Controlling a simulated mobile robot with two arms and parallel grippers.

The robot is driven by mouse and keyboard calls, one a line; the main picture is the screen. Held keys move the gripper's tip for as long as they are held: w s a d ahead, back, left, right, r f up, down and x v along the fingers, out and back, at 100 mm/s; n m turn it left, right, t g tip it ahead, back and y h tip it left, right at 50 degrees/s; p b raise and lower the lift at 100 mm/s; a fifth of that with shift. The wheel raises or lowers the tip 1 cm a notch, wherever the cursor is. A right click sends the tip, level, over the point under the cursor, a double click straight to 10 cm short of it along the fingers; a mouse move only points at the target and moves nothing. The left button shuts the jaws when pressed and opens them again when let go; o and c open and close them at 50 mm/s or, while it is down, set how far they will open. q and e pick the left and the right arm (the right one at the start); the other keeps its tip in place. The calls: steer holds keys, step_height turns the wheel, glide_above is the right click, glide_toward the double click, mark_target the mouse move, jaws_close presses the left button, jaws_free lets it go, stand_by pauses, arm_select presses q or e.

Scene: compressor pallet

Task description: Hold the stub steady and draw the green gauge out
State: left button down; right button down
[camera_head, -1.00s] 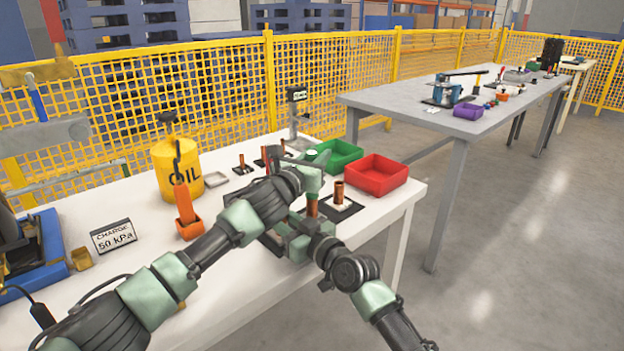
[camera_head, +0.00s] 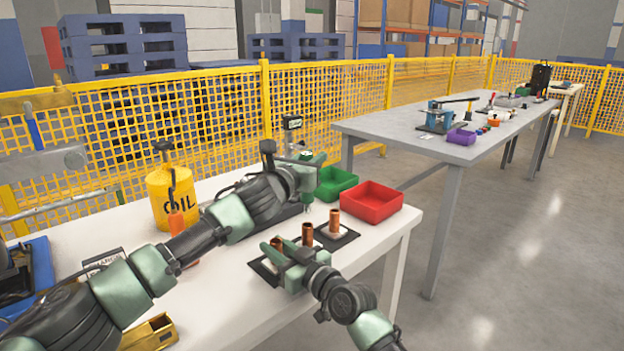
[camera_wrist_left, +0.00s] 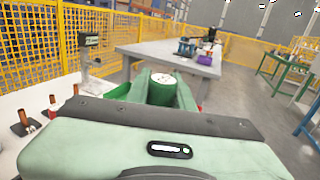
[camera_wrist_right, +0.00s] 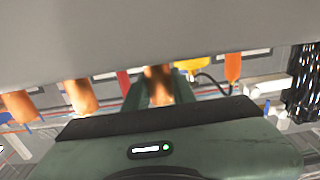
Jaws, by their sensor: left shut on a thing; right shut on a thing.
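The green gauge (camera_wrist_left: 163,80) shows its round white-marked face between the fingers of my left gripper in the left wrist view. My left gripper (camera_head: 307,168) is shut on it, raised above the table near the green bin; the gauge is hard to make out there. My right gripper (camera_head: 278,248) is shut around a copper stub (camera_wrist_right: 158,85), which stands on a black plate (camera_head: 264,268). The gauge is apart from this stub.
Two other upright copper stubs (camera_head: 307,234) and (camera_head: 334,220) stand close to my right gripper. A red bin (camera_head: 371,203) and a green bin (camera_head: 336,185) stand behind them. A display stand (camera_head: 292,123) rises behind my left gripper.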

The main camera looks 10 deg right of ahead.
arm_select(q)
steer(key=shift+r, duration=1.65)
arm_select(e)
steer(key=c, duration=1.1)
jaws_free()
